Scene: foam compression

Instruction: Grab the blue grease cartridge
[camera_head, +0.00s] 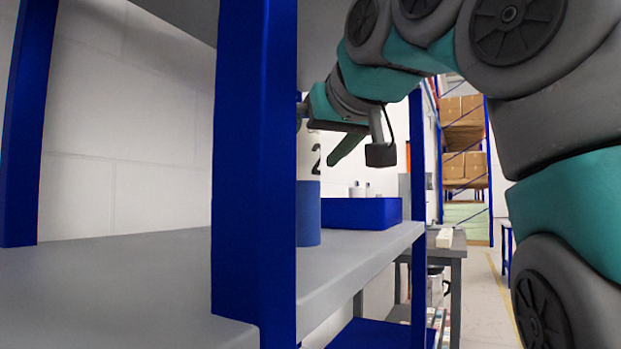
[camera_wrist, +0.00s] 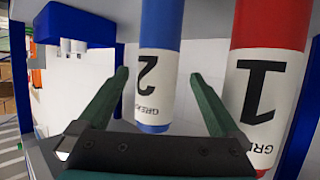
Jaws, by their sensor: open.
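The blue grease cartridge (camera_head: 308,215) stands upright on the grey shelf, partly hidden by a blue post. Its white label bears a black 2. In the wrist view the blue cartridge (camera_wrist: 160,32) appears upside down, between my two green fingers. My gripper (camera_wrist: 159,75) is open, with a gap on each side of the cartridge. I cannot tell how far the fingertips reach along it. In the head view one green finger (camera_head: 345,149) shows beside the label; the rest is partly hidden.
A red cartridge (camera_wrist: 270,25) labelled 1 stands close beside the blue one, near my right finger in the wrist view. A blue bin (camera_head: 372,214) with white items sits behind on the shelf. The blue post (camera_head: 255,170) rises in front. The shelf (camera_head: 110,280) left of it looks clear.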

